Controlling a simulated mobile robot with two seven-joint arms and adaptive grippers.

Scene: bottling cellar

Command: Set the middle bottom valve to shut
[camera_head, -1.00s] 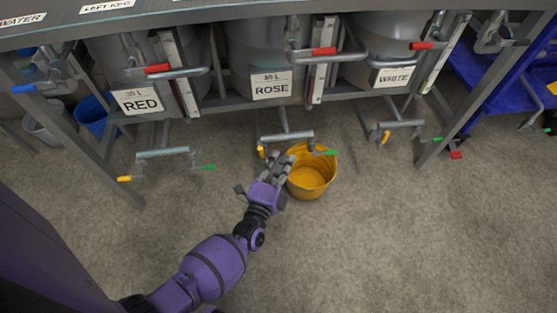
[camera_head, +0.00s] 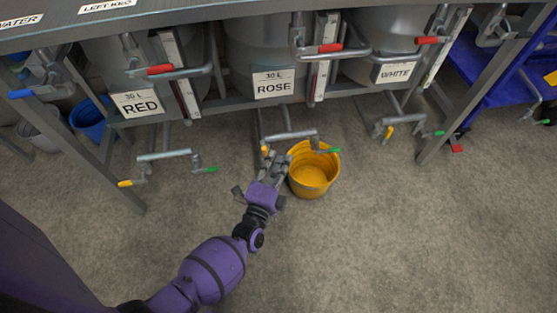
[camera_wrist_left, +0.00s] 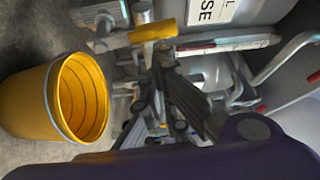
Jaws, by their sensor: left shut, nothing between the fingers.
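Under the middle tank labelled ROSE (camera_head: 273,84), a bottom pipe (camera_head: 291,136) carries a yellow handle (camera_head: 264,153) at its left end and a green handle (camera_head: 328,150) at its right end. The yellow handle also shows in the left wrist view (camera_wrist_left: 153,31), just beyond the fingers. My left gripper (camera_head: 272,160) is shut and empty, with its fingers close to the yellow handle, below and slightly right of it. I cannot tell whether they touch. In the left wrist view its fingers (camera_wrist_left: 165,85) partly hide the pipework. My right gripper is out of view.
A yellow bucket (camera_head: 314,172) stands on the floor just right of my left gripper. Similar bottom pipes hang under RED (camera_head: 164,156) and WHITE (camera_head: 401,124). A blue bucket (camera_head: 88,120) stands at the left. The floor in front is clear.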

